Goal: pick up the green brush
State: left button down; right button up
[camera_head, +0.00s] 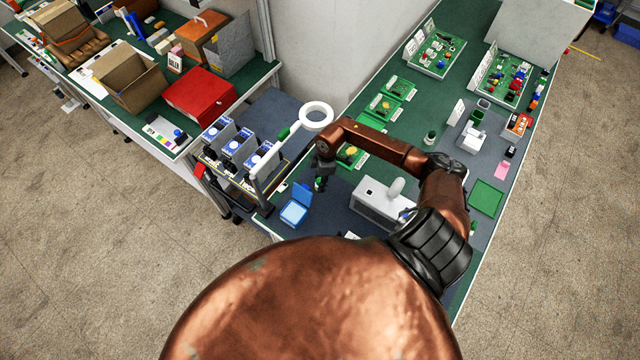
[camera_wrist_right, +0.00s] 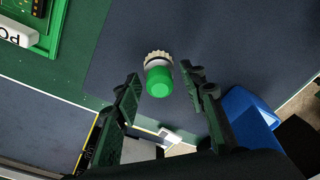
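The green brush (camera_wrist_right: 158,80) shows in the right wrist view as a green cylinder with a pale bristle ring at its far end. It is over a dark grey mat, and a small green bit near the gripper in the head view (camera_head: 319,184) appears to be it. My right gripper (camera_head: 321,177) reaches down at the near left of the green workbench. In the wrist view its two fingers (camera_wrist_right: 160,74) are open on either side of the brush, with a gap at each side. My left gripper is not in view.
A blue open box (camera_head: 295,212) is beside the gripper; it also shows in the wrist view (camera_wrist_right: 248,118). A white ring lamp (camera_head: 316,116) stands behind the gripper. A white-grey device (camera_head: 377,204) is to the right, and green circuit boards (camera_head: 383,106) lie further back.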

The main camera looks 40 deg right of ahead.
grip_shut()
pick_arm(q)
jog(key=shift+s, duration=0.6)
